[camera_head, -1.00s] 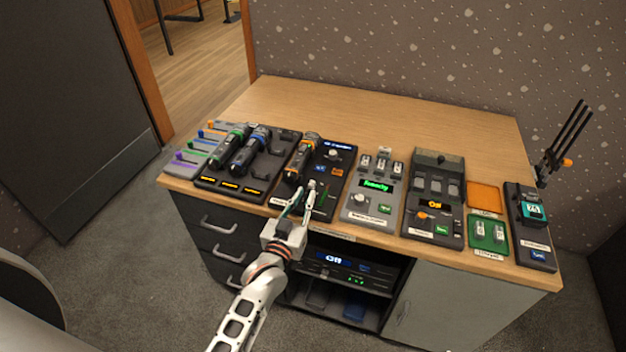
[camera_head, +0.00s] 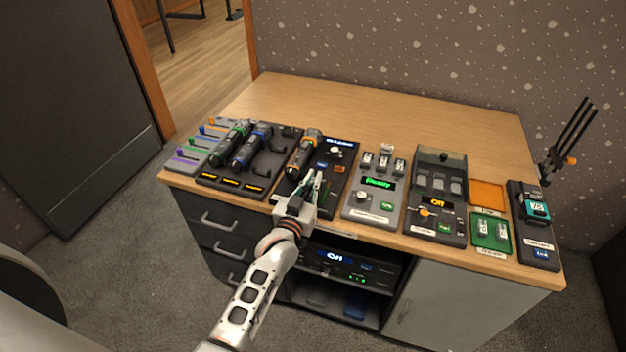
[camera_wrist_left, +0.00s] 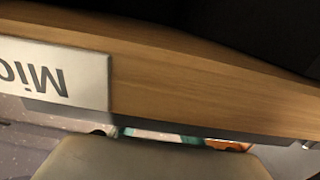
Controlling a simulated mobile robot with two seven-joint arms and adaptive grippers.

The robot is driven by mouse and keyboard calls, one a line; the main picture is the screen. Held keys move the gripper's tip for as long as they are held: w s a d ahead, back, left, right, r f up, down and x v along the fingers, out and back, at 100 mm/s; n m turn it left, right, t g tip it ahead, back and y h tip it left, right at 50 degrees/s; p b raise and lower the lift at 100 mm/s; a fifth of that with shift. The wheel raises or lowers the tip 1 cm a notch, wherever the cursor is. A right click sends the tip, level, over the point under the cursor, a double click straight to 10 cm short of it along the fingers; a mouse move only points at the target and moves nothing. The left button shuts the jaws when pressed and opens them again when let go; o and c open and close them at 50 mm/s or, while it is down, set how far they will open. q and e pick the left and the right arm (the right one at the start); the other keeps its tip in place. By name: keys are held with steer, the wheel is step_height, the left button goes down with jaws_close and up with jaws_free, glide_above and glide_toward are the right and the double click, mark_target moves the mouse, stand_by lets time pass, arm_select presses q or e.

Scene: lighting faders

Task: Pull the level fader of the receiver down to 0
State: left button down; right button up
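A black unit (camera_head: 340,163) with a blue-lit display, a knob and small coloured keys stands near the desk's front edge; an orange-ringed microphone (camera_head: 303,155) lies on its left side. I cannot make out which part is its level fader; my gripper covers its lower part. My left gripper (camera_head: 315,180) is over the front of this unit, fingers pointing to the back. Whether the fingers are apart or closed is too small to tell. In the left wrist view a blurred grey gripper part (camera_wrist_left: 150,160) fills the bottom. My right gripper is out of view.
A grey fader panel (camera_head: 192,152) and a dock (camera_head: 275,165) with two microphones stand left. A grey unit with a green display (camera_head: 377,183) and further units (camera_head: 435,195) stand right. A rack unit (camera_head: 350,265) sits in the shelf below. The desk's back is clear.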

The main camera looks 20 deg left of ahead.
mark_target(305, 200)
arm_select(q)
steer(key=shift+s+r+p, duration=0.15)
steer(key=shift+s+p, duration=0.35)
steer(key=shift+s, duration=0.05)
steer(key=s+p, duration=0.3)
steer(key=s, duration=0.2)
steer(key=shift+a, duration=0.1)
steer(key=shift+f, duration=0.2)
steer(key=c, duration=2.4)
jaws_free()
steer(key=shift+s+r, duration=0.1)
steer(key=shift+s, duration=0.05)
steer(key=s, duration=1.2)
steer(key=shift+a, duration=0.2)
